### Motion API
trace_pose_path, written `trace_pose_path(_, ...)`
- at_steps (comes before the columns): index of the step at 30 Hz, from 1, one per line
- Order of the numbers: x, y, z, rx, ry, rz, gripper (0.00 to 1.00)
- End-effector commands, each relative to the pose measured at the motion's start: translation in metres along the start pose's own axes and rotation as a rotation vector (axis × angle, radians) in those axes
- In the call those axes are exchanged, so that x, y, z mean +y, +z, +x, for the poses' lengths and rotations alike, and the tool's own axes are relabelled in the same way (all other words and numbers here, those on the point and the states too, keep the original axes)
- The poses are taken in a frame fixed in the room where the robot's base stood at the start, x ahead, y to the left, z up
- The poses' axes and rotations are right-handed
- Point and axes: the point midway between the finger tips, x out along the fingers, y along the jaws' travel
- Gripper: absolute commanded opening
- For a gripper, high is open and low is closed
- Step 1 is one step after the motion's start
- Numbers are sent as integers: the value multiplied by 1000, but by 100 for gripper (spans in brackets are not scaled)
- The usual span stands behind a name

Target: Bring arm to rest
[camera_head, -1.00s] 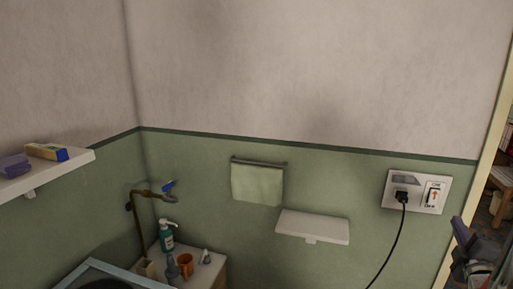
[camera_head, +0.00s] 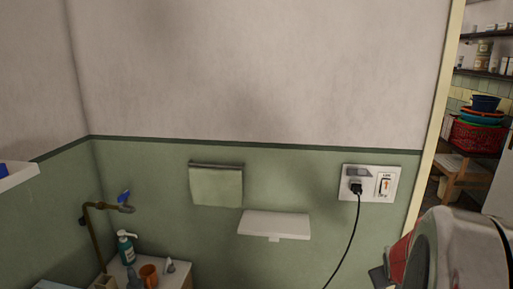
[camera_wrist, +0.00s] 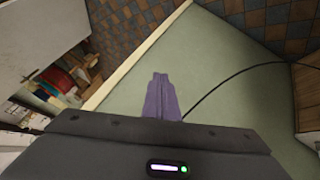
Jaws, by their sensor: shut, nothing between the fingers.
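My gripper (camera_wrist: 160,77) shows in the wrist view as two purple fingers pressed together, with nothing between them. It points at open space in front of the pale green wall (camera_wrist: 225,65). In the head view a large grey and red part of my arm (camera_head: 462,250) fills the lower right corner. The fingers cannot be made out clearly there.
A doorway at right shows stacked basins (camera_head: 478,134) on a wooden stool (camera_head: 465,172). A soap bottle (camera_head: 125,248) stands lower left.

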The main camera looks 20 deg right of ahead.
Motion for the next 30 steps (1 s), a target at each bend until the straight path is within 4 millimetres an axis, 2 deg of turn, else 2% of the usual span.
trace_pose_path(1, -15, -1, -12, -23, -24, 22, 0)
trace_pose_path(6, -67, 5, -54, -116, -109, 108, 0)
trace_pose_path(15, -151, 19, -136, -234, -246, 175, 0)
trace_pose_path(24, -218, 35, -216, -257, -373, 124, 0)
trace_pose_path(30, -251, 34, -260, -177, -451, 36, 0)
